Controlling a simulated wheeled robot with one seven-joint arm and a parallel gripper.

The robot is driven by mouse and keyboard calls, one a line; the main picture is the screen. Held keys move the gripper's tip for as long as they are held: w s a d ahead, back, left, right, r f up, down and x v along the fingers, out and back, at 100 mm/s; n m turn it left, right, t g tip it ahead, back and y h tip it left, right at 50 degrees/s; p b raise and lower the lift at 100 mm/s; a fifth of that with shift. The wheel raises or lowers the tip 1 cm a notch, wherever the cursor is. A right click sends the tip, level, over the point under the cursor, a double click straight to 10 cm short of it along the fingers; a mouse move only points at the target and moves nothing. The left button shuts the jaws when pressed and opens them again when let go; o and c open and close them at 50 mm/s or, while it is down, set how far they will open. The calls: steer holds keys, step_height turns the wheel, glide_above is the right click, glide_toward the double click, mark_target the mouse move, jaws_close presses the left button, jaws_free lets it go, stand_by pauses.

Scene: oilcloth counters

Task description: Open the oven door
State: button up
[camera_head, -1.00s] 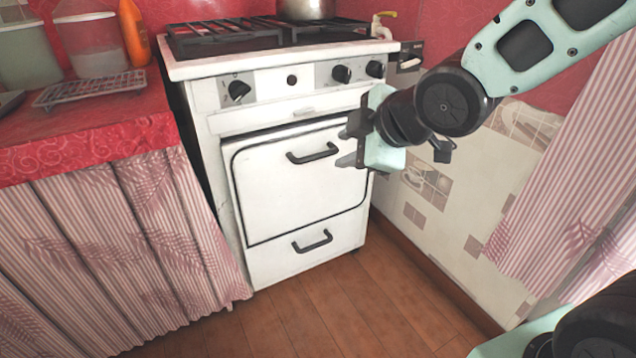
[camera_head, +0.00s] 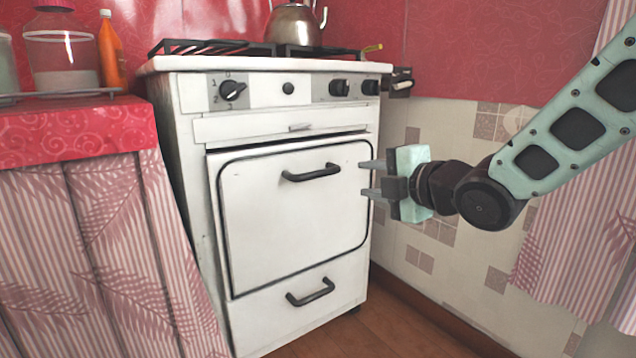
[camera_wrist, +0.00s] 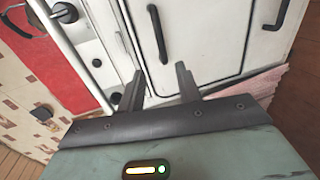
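The white oven door (camera_head: 290,220) is on the front of the stove and looks nearly closed, with a dark gap along its top edge. Its black bar handle (camera_head: 312,172) runs across the upper part of the door. My gripper (camera_head: 370,178) is open and empty, to the right of the handle in the head view, with its fingers pointing left. In the wrist view my gripper (camera_wrist: 158,88) has its fingers apart with nothing between them. The handle (camera_wrist: 158,34) shows beyond the fingertips there, apart from them, and the oven door (camera_wrist: 195,40) lies behind it.
A drawer with its own black handle (camera_head: 310,292) is below the door. Knobs (camera_head: 232,90) line the panel above. A kettle (camera_head: 293,24) stands on the stove top. A red counter (camera_head: 75,130) with a curtain adjoins at left; a tiled wall (camera_head: 470,260) is at right.

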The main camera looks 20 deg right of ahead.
mark_target(320, 175)
steer(key=p+x, duration=0.9)
steer(key=x, duration=0.8)
steer(key=shift+r+p, duration=0.1)
steer(key=shift+p, duration=0.3)
jaws_close()
